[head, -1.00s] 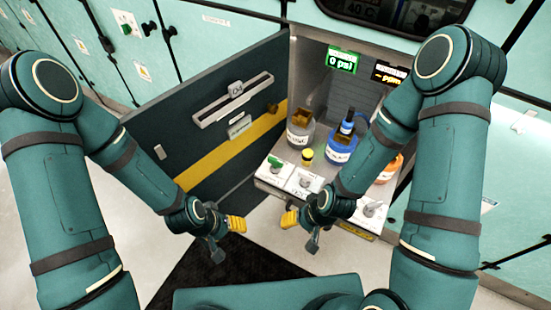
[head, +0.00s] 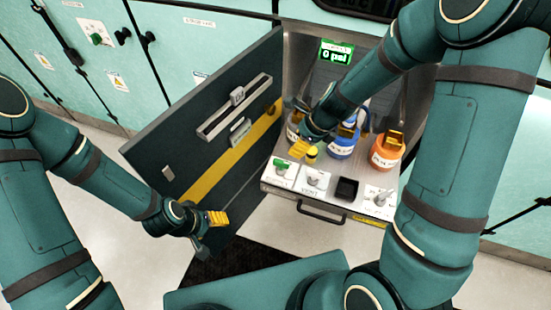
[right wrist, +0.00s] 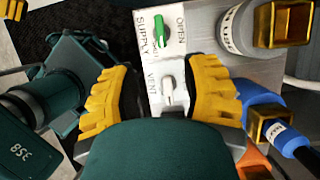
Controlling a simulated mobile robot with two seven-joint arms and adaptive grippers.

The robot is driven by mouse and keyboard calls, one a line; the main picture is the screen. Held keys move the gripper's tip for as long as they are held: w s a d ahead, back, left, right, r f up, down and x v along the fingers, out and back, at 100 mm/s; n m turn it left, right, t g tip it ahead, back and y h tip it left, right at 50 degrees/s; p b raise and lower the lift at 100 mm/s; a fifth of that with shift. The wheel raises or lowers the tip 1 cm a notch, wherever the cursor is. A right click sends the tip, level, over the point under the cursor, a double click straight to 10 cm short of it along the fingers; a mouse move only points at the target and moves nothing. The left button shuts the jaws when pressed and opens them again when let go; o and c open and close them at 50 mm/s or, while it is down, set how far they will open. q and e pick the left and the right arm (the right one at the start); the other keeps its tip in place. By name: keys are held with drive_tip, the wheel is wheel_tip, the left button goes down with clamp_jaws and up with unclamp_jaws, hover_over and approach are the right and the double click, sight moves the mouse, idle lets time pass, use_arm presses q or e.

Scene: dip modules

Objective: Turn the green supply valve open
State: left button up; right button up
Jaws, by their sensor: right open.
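The green supply valve handle (head: 281,165) stands on a white plate at the left front of the cabinet's pull-out shelf. In the right wrist view the green handle (right wrist: 161,30) is beyond the fingertips, at the top, beside the words SUPPLY and OPEN. My right gripper (head: 300,132) is open and empty, above the shelf just behind the valve plates. In its wrist view the two yellow fingers (right wrist: 162,85) are spread on both sides of the white vent handle (right wrist: 168,92). My left gripper (head: 210,234) looks open and empty in front of the door.
Blue (head: 343,144) and orange (head: 386,152) bottles stand behind the plates; a grey bottle is partly hidden by my right arm. A black square cup (head: 346,189) and another handle (head: 383,196) are to the right. The dark door (head: 185,150) hangs open left. A display (head: 336,54) reads 0 psi.

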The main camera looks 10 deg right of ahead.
sight(281, 161)
drive_tip(key=b+x, duration=0.4)
drive_tip(key=x, duration=0.9)
drive_tip(key=shift+f+b, duration=0.3)
drive_tip(key=shift+c, duration=0.3)
clamp_jaws()
